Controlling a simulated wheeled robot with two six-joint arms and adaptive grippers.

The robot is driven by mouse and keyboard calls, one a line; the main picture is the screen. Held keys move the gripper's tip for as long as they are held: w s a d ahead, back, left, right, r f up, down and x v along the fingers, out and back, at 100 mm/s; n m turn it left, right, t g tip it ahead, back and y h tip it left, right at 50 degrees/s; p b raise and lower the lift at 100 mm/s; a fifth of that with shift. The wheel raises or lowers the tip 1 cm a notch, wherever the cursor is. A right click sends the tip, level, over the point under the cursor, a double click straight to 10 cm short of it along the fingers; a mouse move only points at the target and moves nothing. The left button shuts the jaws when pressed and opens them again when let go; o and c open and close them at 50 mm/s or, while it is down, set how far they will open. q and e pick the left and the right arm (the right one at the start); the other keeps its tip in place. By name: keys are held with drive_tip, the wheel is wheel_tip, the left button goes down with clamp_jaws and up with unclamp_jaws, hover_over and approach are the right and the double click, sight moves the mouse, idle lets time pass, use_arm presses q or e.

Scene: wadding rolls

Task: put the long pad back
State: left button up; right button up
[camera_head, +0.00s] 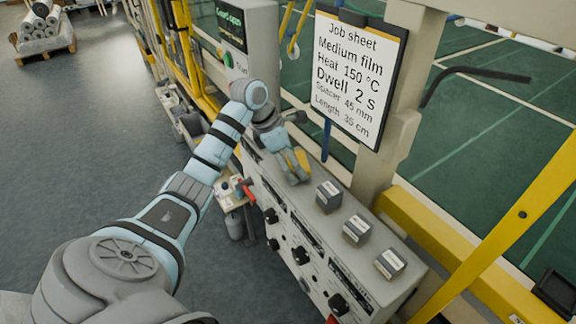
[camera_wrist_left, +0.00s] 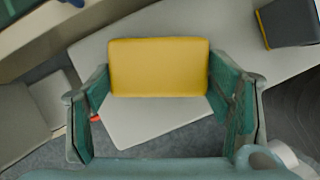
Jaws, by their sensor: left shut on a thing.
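My left gripper (camera_head: 298,165) is shut on a yellow block-shaped pad (camera_wrist_left: 160,68), whose end also shows in the head view (camera_head: 302,159). I take it to be the long pad; its full length cannot be judged. In the left wrist view it sits between the two teal fingers (camera_wrist_left: 160,95). The gripper is over the far part of the grey machine top (camera_head: 315,222); whether the pad touches the top is unclear. My right gripper is not in view.
Several dark grey blocks, including a near one (camera_head: 390,263), stand in a row on the machine top, nearer than the gripper. A job sheet (camera_head: 355,75) hangs behind. Knobs (camera_head: 300,255) line the front panel. A yellow beam (camera_head: 510,230) is at right.

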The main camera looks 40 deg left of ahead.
use_arm(q)
drive_tip(key=shift+s, duration=0.3)
drive_tip(key=shift+s+r, duration=0.1)
drive_tip(key=shift+s, duration=0.1)
drive_tip(key=shift+s+a, duration=0.15)
drive_tip(key=shift+a, duration=0.05)
drive_tip(key=o, duration=1.5)
drive_tip(key=shift+f, duration=0.2)
drive_tip(key=shift+o, duration=0.2)
drive_tip(key=shift+w, duration=0.25)
drive_tip(key=shift+r, duration=0.1)
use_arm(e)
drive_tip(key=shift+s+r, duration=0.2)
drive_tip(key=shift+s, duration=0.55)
